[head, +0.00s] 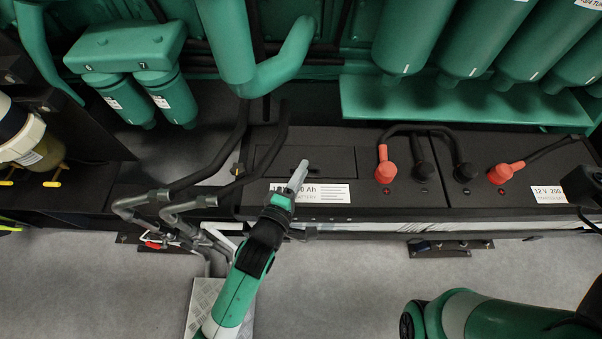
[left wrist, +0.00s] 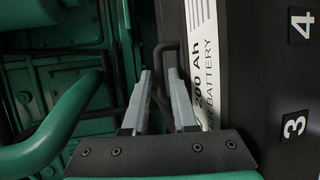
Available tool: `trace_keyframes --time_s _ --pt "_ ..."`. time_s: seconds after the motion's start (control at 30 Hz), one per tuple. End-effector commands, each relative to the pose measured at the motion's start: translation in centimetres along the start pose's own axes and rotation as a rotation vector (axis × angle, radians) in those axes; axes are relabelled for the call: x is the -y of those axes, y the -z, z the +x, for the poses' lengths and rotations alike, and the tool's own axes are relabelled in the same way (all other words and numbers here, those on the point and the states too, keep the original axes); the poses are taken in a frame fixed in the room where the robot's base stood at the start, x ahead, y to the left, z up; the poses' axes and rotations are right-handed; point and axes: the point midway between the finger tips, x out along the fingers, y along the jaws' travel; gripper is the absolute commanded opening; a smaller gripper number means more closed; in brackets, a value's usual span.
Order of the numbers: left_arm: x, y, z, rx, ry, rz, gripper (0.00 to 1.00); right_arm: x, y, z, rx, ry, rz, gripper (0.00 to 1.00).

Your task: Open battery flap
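The black battery box (head: 230,213) has a flat rectangular flap (head: 335,158) in its top, left of the red and black terminals. A dark bent handle (left wrist: 161,50) shows in the left wrist view, just beyond my fingertips. My left gripper (head: 303,167) reaches over the battery's white label and its tips lie over the flap's front part. In the left wrist view, the left gripper (left wrist: 160,76) has its two grey fingers apart with nothing between them. The flap looks closed and level with the box top. I see no right gripper fingers.
Red terminal caps (head: 386,170) and black cables stand right of the flap. Grey pipes (head: 165,205) with a red-handled valve are to the left. A large green pipe (head: 265,75) hangs above the flap. Grey floor lies in front.

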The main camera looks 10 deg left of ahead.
Motion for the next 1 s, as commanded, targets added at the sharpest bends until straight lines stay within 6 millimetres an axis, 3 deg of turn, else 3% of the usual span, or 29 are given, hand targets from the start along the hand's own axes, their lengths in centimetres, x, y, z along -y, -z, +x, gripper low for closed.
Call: trace_keyframes --time_s 0.1,0.23,1.0 --pt "-0.02 0.0 -0.03 0.0 0.0 0.0 0.24 0.0 0.04 0.03 0.0 0.0 0.0 0.5" --pt "-0.02 0.0 -0.05 0.0 0.0 0.0 0.01 0.0 0.04 0.03 0.0 0.0 0.0 0.5" --pt "-0.02 -0.01 -0.06 0.0 0.0 0.0 0.0 0.0 0.03 0.03 0.0 0.0 0.0 0.5"
